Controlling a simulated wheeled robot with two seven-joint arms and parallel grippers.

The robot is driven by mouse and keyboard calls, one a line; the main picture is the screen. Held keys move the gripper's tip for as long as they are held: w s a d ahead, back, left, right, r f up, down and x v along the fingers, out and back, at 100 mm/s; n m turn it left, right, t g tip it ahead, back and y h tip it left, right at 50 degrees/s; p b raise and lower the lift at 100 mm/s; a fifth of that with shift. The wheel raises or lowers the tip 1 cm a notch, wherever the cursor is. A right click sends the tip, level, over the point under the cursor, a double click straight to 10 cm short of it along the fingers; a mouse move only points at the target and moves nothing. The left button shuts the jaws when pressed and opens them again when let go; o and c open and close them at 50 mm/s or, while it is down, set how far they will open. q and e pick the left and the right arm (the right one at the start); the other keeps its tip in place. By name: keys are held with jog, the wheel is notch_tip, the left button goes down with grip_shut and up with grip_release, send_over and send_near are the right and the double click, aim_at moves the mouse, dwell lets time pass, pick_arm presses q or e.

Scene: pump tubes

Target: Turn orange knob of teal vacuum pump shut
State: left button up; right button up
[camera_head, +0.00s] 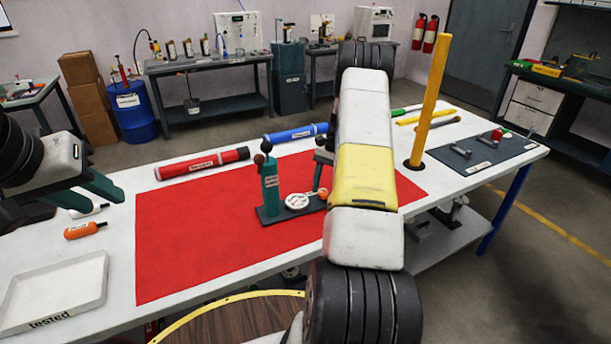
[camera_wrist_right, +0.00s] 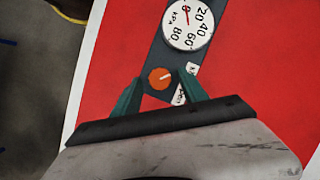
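The teal vacuum pump (camera_head: 271,185) stands upright on a dark base plate on the red mat, with a round white gauge (camera_head: 297,201) beside its column. Its orange knob (camera_wrist_right: 160,78) shows in the right wrist view below the gauge dial (camera_wrist_right: 188,24), with a pale slanted line on its face. My right gripper (camera_wrist_right: 161,79) is open, its teal fingertips on either side of the knob, with small gaps visible. Whether it touches the knob is unclear. In the head view my right arm partly covers that end of the pump. My left gripper (camera_head: 106,204) is open and empty at the left.
A red tube (camera_head: 200,164) and a blue tube (camera_head: 295,134) lie behind the mat (camera_head: 190,240). A yellow post (camera_head: 431,100) stands right of my right arm. The mat's front left is clear.

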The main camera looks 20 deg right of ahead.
jog(key=v, duration=0.7)
jog(key=shift+r, duration=0.4)
jog(key=shift+d, duration=0.1)
notch_tip(320, 180, up, 12)
jog(key=n+t+h, duration=0.1)
jog(key=n+t, duration=0.1)
send_over(315, 199)
jog(key=s+a+r+n+t, duration=0.2)
jog(key=s+a+r+n, duration=0.1)
jog(key=s+a+r, duration=0.4)
jog(key=s+a+r+n+t, duration=0.2)
jog(key=s+a, duration=0.4)
jog(key=s, duration=0.3)
jog(key=s+a+r+n+t, duration=0.3)
jog(key=s+a+n, duration=0.1)
jog(key=s, duration=0.6)
jog(key=shift+s+a+r+h, duration=0.2)
jog(key=shift+s+a+h, duration=0.1)
jog(key=shift+a, duration=0.6)
